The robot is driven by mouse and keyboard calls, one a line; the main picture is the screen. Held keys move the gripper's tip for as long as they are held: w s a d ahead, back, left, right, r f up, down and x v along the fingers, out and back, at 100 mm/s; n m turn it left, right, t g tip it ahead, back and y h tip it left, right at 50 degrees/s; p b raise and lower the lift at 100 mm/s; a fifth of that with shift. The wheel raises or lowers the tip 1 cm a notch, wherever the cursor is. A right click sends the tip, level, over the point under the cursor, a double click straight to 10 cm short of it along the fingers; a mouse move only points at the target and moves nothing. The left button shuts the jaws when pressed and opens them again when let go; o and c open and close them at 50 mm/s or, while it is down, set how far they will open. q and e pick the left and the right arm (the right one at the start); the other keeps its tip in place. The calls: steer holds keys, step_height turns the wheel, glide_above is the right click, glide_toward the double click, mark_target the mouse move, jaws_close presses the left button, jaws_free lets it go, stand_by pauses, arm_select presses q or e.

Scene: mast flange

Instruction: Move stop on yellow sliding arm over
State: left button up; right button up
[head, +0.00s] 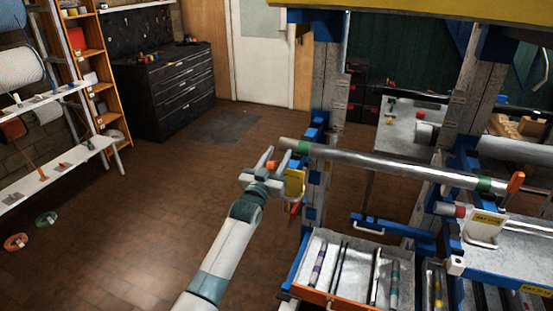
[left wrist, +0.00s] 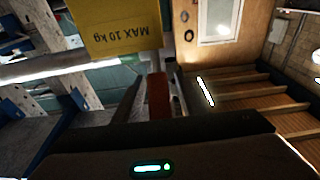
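An orange stop (head: 271,165) stands at the outer end of the sliding arm with a yellow plate (head: 294,183), left of the blue frame. My left gripper (head: 272,160) is at this stop, with a finger on either side. In the left wrist view the orange-red stop (left wrist: 158,96) shows between the fingers, below the yellow "MAX 10 kg" plate (left wrist: 113,28). I cannot tell whether the fingers press on it. Most of the sliding arm is hidden. My right gripper is out of view.
A silver pipe with green bands (head: 400,166) lies across just right of my left gripper. A second orange stop (head: 515,183) stands near its right end. A drawer (head: 328,291) with several rods is open below.

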arm_select(q)
steer(key=shift+s+f, duration=0.1)
steer(key=shift+s, duration=0.05)
steer(key=shift+b+v, duration=0.4)
steer(key=shift+v, duration=0.5)
steer(key=b+v, duration=0.4)
steer(key=v, duration=1.1)
steer(key=shift+s+b, duration=0.2)
steer(key=shift+b, duration=0.1)
steer(key=shift+a, duration=0.1)
